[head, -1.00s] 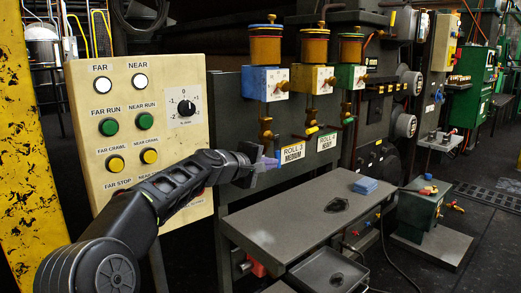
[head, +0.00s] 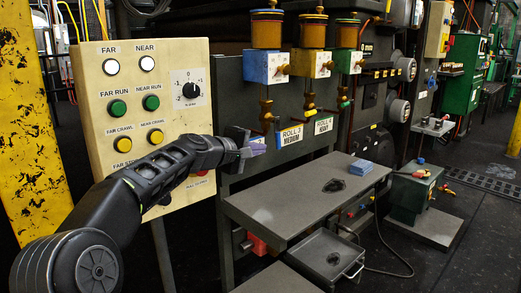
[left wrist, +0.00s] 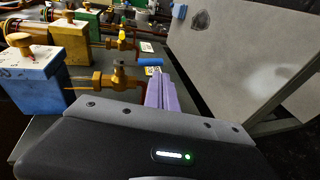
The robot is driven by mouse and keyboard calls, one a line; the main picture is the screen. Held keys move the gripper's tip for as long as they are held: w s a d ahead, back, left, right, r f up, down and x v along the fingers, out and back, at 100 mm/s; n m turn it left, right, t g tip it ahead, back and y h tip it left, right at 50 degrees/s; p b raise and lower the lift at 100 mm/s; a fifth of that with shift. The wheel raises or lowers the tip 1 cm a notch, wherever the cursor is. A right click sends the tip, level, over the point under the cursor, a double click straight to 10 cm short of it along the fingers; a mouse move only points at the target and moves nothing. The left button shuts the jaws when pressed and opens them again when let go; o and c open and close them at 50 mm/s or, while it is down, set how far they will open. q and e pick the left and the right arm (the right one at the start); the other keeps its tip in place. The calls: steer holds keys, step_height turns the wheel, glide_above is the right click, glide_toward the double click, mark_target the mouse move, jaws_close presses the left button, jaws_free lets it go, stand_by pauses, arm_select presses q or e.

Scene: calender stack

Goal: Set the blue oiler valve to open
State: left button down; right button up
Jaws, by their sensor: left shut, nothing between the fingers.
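The blue oiler (head: 259,67) is a blue box under an amber cup, leftmost of three on the machine. Its brass valve (head: 266,112) hangs below it. In the left wrist view the blue oiler (left wrist: 28,88) is at the left and its brass valve (left wrist: 98,80) is left of my fingers. A blue handle (left wrist: 150,62) shows just beyond the fingertips; I cannot tell whether they touch. My left gripper (head: 257,148) is shut and empty, below and slightly left of the valve. It also shows in the left wrist view (left wrist: 158,88). My right gripper is not in view.
A cream control panel (head: 168,122) stands left, behind my left arm. A grey table (head: 290,210) lies below the valves, with a blue block (head: 360,167) on it. Yellow (head: 309,62) and green (head: 346,62) oilers are to the right, their valves close by.

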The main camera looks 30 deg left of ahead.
arm_select(q)
steer(key=s+b, duration=0.1)
steer(key=s, duration=0.7)
steer(key=shift+a+f, duration=0.15)
steer(key=shift+a, duration=0.2)
steer(key=shift+w, duration=0.1)
